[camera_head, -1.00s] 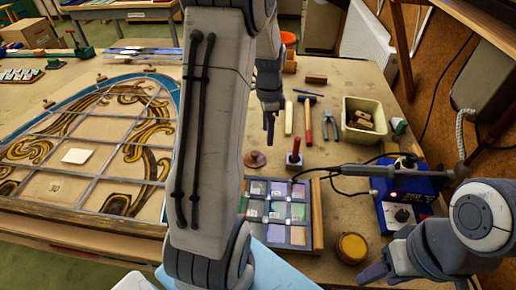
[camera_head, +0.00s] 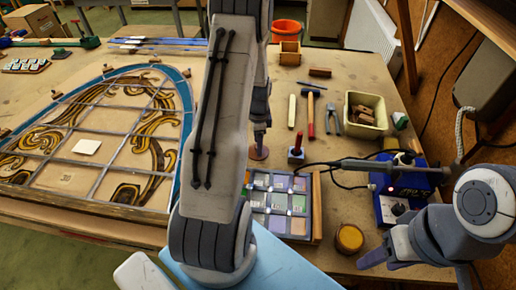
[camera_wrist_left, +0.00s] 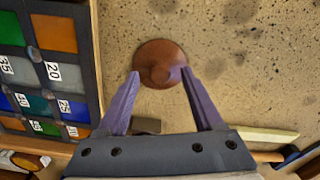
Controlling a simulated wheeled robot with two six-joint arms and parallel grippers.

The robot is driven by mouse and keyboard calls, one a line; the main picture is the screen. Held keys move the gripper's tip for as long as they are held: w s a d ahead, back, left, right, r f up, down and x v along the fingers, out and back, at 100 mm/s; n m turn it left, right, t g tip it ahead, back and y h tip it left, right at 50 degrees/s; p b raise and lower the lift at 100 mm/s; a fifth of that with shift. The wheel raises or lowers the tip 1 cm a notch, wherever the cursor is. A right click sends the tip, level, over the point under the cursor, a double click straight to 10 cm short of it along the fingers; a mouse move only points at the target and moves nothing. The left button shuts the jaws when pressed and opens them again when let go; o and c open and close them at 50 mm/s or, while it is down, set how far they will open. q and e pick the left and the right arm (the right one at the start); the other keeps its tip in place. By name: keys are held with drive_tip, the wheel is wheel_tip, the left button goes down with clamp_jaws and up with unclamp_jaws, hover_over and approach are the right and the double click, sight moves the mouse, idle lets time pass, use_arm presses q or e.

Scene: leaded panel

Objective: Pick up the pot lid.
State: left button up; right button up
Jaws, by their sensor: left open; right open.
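The pot lid, a small round brown disc with a knob (camera_head: 258,152), lies on the workbench behind the tray of glass samples. In the left wrist view the pot lid (camera_wrist_left: 161,63) lies just beyond and between the open fingertips. My left gripper (camera_head: 261,142) points down above the lid, and its fingers in the left wrist view (camera_wrist_left: 160,77) are open and empty. My arm hides part of the bench in the head view. My right gripper (camera_head: 372,262) is at the lower right, open and apart from the lid.
The sample tray (camera_head: 316,206) sits in front of the lid. A blue soldering station (camera_head: 398,192) and an amber jar (camera_head: 349,238) are nearer. The leaded panel (camera_head: 95,172) fills the left.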

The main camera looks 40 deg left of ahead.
use_arm(q)
drive_tip(key=shift+f, duration=0.25)
clamp_jaws()
drive_tip(key=shift+r, duration=0.15)
